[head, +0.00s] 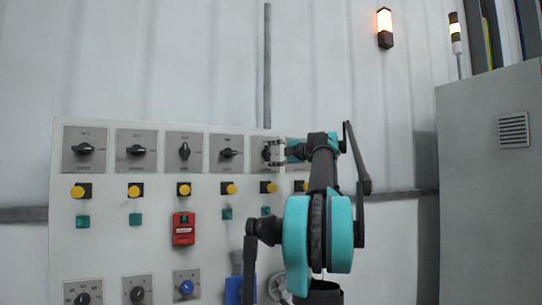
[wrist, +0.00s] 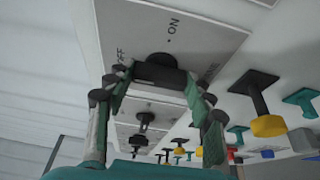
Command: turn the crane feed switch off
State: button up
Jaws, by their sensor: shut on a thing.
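The upper row of the control panel has several black rotary switches on grey plates. My gripper (head: 279,152) is at the fifth switch from the left, whose knob (head: 266,153) is partly hidden by the fingers. In the wrist view my gripper (wrist: 157,90) is shut on this black switch knob (wrist: 160,71), one finger on each side. Its plate (wrist: 200,28) shows ON and, at the left, a partly hidden OFF. I cannot tell which mark the knob points to. The plate names are too small to read, so I cannot confirm which is the crane feed switch.
Yellow buttons (head: 183,189) sit below the switches. A red box (head: 183,228) and a blue knob (head: 186,287) are lower on the panel (head: 110,251). A grey cabinet (head: 489,180) stands at the right. A wall lamp (head: 384,22) glows orange.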

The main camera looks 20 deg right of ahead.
dwell(0.3)
jog(key=o, duration=1.2)
jog(key=shift+c, duration=0.2)
jog(key=v, duration=1.2)
